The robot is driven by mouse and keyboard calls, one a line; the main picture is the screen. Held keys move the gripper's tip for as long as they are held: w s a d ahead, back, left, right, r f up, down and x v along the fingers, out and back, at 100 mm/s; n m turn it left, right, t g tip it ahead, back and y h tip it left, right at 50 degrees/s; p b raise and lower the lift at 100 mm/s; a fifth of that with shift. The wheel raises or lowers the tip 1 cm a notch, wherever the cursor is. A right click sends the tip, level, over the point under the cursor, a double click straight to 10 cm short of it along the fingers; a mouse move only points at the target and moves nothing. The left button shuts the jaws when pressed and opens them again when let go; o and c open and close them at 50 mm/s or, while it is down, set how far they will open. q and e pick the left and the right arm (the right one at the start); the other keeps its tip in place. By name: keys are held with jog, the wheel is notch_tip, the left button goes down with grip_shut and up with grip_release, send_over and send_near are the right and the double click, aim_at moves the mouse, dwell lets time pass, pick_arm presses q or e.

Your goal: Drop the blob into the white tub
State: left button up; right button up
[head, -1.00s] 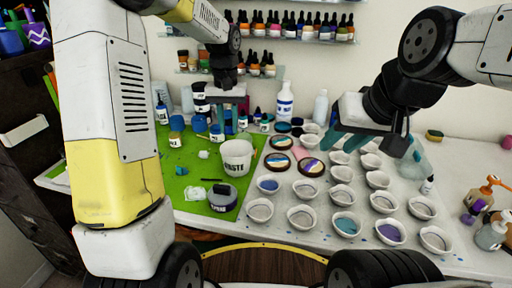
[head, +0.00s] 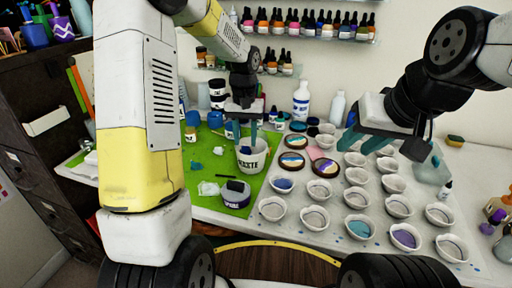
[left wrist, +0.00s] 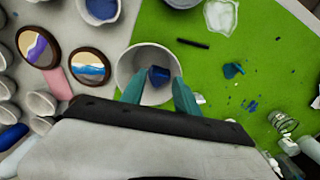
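The white tub (head: 254,161), marked WASTE, stands upright on the green mat (head: 205,160); it also shows in the left wrist view (left wrist: 124,66). A small dark blue blob (left wrist: 158,76) appears within the tub's mouth, between and just beyond my left fingertips. I cannot tell whether it rests on the bottom or is in the air. My left gripper (head: 247,141) points down over the tub, its teal fingers spread wider than the blob and not touching it. My right gripper (head: 360,146) is open and empty above the white cups at the right.
Round painted coasters (head: 292,161) and many white cups (head: 318,191) fill the table to the right. Blue scraps lie on the mat. Bottles (head: 301,100) stand behind.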

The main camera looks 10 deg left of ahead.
pick_arm(q)
jog(key=shift+o, duration=0.7)
notch_tip(320, 180, up, 7)
jog(key=s+a+r+t+h, duration=0.1)
jog(key=s+a+r+t, duration=0.15)
jog(key=s+r, duration=0.8)
jog(key=s+f+t+h, duration=0.1)
jog(key=s+f+t, duration=0.1)
jog(key=s, duration=1.1)
jog(key=shift+t, duration=0.85)
